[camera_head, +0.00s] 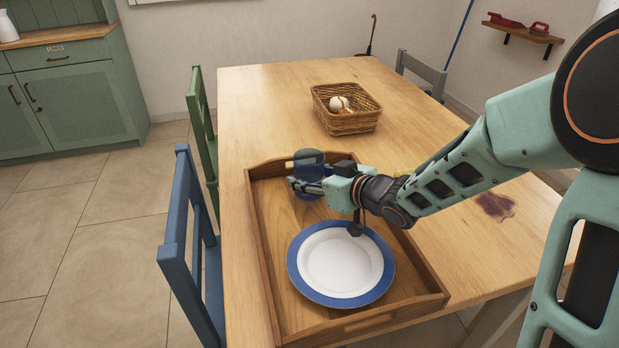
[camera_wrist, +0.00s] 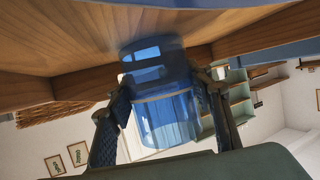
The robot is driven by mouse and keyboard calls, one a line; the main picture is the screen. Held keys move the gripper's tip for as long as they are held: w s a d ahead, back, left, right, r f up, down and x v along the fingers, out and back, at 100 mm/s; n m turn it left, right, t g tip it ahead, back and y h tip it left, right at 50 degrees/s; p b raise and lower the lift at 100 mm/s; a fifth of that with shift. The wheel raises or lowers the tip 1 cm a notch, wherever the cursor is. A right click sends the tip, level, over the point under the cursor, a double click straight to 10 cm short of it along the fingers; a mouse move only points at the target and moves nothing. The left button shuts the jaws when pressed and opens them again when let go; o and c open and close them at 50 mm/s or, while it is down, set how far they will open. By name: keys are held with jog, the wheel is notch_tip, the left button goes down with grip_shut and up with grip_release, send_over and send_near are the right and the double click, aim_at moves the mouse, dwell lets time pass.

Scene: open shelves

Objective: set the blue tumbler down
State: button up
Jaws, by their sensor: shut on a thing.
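The blue tumbler (camera_head: 308,158) is see-through and stands upright over the far end of the wooden tray (camera_head: 259,240). My gripper (camera_head: 300,187) is shut around its side. In the wrist view the tumbler (camera_wrist: 165,110) sits between the two fingers, and the picture is upside down, with the tray floor (camera_wrist: 75,45) at the top. The tumbler's base is at or very near the tray floor; I cannot tell whether it touches. My gripper partly hides its lower part in the head view.
A blue-rimmed white plate (camera_head: 340,264) lies in the near part of the tray. A wicker basket (camera_head: 345,124) with a pale round item stands farther back on the table (camera_head: 260,100). A dark stain (camera_head: 495,205) marks the right side. Blue (camera_head: 178,240) and green (camera_head: 200,115) chairs stand left.

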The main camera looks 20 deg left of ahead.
jog(key=shift+f, duration=0.15)
jog(key=o, duration=1.3)
jog(key=shift+o, duration=0.2)
jog(key=shift+r, duration=0.25)
jog(key=shift+s+d+r+p, duration=0.15)
jog(key=shift+d+r+p, duration=0.05)
jog(key=shift+d+p, duration=0.15)
jog(key=p+v, duration=0.4)
jog(key=v, duration=0.6)
jog(key=shift+s+d+r, duration=0.2)
jog(key=shift+s, duration=0.05)
jog(key=shift+s+d, duration=0.2)
jog(key=shift+d, duration=0.05)
jog(key=shift+w, duration=0.1)
